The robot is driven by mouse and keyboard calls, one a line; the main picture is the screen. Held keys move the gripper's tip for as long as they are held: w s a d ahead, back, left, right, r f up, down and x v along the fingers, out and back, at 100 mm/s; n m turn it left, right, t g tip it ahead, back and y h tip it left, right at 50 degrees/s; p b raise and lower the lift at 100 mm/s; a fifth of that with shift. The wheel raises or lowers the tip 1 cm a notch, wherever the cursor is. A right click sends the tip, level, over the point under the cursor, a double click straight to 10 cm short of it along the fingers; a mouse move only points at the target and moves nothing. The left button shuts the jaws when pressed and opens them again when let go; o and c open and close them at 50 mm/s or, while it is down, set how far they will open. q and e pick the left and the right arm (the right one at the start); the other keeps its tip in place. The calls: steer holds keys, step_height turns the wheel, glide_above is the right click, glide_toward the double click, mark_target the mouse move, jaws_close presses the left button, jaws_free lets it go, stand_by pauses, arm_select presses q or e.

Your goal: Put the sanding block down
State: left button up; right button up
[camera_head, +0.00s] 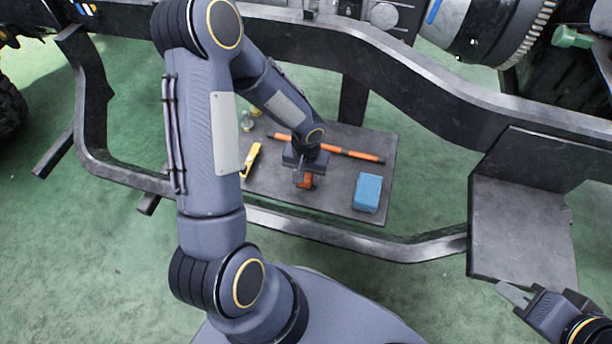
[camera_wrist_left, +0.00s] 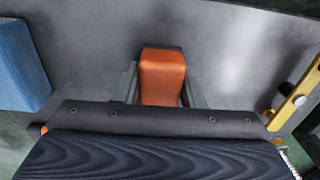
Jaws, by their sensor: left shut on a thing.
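The sanding block, an orange block (camera_head: 304,181), is between the fingers of my left gripper (camera_head: 303,175), which is shut on it. In the left wrist view the orange block (camera_wrist_left: 162,77) sits between both fingers (camera_wrist_left: 160,88), over a dark grey board. I cannot tell whether its underside touches the board (camera_head: 345,135). In the head view the gripper partly covers it. My right gripper (camera_head: 514,294) is at the bottom right, far from the block. I cannot make out the gap between its fingers.
On the board are a blue block (camera_head: 367,192) to the right, a yellow-handled tool (camera_head: 250,159) to the left and an orange-and-black bar (camera_head: 355,154) behind. The black chassis frame (camera_head: 350,243) surrounds the board. A grey plate (camera_head: 520,228) is at the right.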

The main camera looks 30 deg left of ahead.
arm_select(q)
steer(key=shift+s+f+b, duration=0.15)
steer(key=shift+f+b, duration=0.4)
steer(key=shift+b, duration=0.15)
steer(key=o, duration=0.9)
steer(key=shift+c, duration=0.2)
steer(key=shift+r, duration=0.15)
steer(key=shift+o, duration=0.5)
step_height(320, 180, up, 13)
steer(key=p, duration=0.6)
steer(key=s+r+t+h, duration=0.1)
steer(key=s+r, duration=0.2)
steer(key=r, duration=0.3)
steer(key=s+r+t, duration=0.1)
steer(key=s+r, duration=0.3)
steer(key=r, duration=0.2)
steer(key=s+d+r+m+t+h, duration=0.1)
steer(key=s+d+r+t+h, duration=0.1)
steer(key=s, duration=0.7)
step_height(320, 180, up, 3)
steer(key=shift+s+d+r+t+h, duration=0.2)
steer(key=shift+s+d+t+h, duration=0.15)
steer(key=shift+d+t, duration=0.6)
